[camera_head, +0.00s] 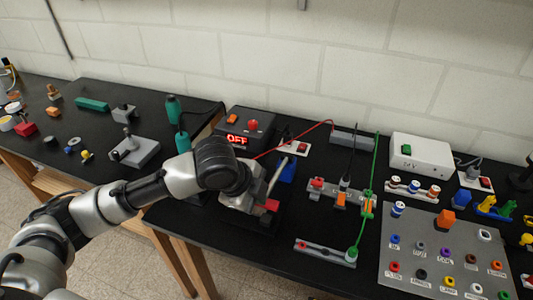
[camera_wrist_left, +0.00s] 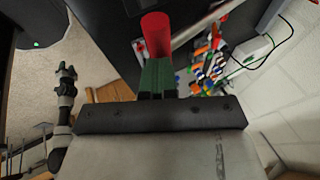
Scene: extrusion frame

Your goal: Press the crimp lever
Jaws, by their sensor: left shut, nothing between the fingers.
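The crimp lever shows as a red cylindrical handle (camera_wrist_left: 155,35) in the left wrist view, just beyond my green left fingertips (camera_wrist_left: 158,78). The fingers are shut and empty, and close to the handle; I cannot tell whether they touch it. In the head view a red end (camera_head: 272,205) shows beside my left wrist, near a silver rod. My left wrist and hand cover most of the device there, and the fingertips are hidden. My right gripper (camera_wrist_left: 66,72) appears small at the left of the left wrist view, away from the bench; its jaws are too small to read.
A black box with a red OFF display (camera_head: 238,140) stands behind my left wrist. A blue block (camera_head: 288,170) lies close by. Right of it are cable fixtures (camera_head: 340,195) and a grey connector panel (camera_head: 435,255). Bare black bench lies in front.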

